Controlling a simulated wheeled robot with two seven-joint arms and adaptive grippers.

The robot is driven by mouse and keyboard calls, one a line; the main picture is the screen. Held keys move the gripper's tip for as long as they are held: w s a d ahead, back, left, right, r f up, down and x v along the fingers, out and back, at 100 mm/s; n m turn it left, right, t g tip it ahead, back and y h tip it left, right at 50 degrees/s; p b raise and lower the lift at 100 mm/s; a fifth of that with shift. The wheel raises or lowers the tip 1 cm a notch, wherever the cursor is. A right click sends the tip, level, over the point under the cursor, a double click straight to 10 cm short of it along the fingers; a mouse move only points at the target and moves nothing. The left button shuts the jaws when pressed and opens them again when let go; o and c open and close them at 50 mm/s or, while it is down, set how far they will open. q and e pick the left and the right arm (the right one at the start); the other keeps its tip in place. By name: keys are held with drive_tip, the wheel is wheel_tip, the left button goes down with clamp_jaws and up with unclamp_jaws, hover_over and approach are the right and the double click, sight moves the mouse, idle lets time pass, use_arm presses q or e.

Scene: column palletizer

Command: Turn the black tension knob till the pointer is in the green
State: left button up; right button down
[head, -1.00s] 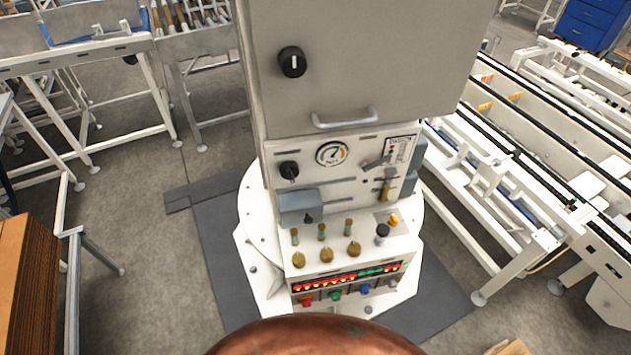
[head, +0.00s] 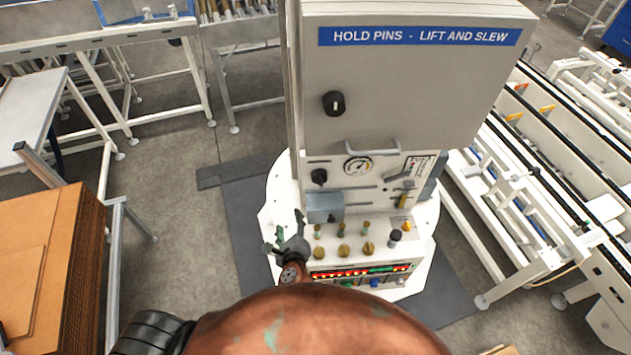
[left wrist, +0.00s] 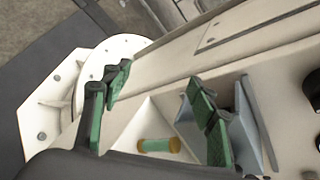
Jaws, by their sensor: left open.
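A black knob (head: 319,177) sits on the white panel, left of a round dial gauge (head: 358,167) with a coloured band; the pointer's exact position is too small to read. Another black knob (head: 333,103) is on the grey cabinet door above. I cannot tell from a label which is the tension knob. My left gripper (head: 284,232) is open and empty, below and left of the knob by the gauge, apart from it. In the left wrist view its green-padded fingers (left wrist: 163,100) are spread, and a black knob (left wrist: 313,90) shows at the right edge. My right gripper is out of view.
A grey-blue box (head: 325,208) juts from the panel near my left gripper. Several brass knobs (head: 344,251) and a black-capped knob (head: 395,236) stand on the lower ledge. A door handle (head: 372,145) is above the gauge. Brown cardboard (head: 50,260) is stacked at left.

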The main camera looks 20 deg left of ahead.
use_arm(q)
drive_tip(key=d+r+m+t, duration=0.3)
drive_tip(key=d+r+m, duration=0.1)
drive_tip(key=r, duration=0.7)
drive_tip(key=m+t, duration=0.2)
drive_tip(key=m, duration=0.4)
approach(319, 183)
drive_tip(key=x, duration=0.3)
drive_tip(key=p+x, duration=0.2)
drive_tip(key=x, duration=0.4)
drive_tip(key=shift+w+a, duration=0.15)
drive_tip(key=shift+w, duration=0.35)
drive_tip(key=shift+f, duration=0.1)
drive_tip(key=shift+c, duration=0.6)
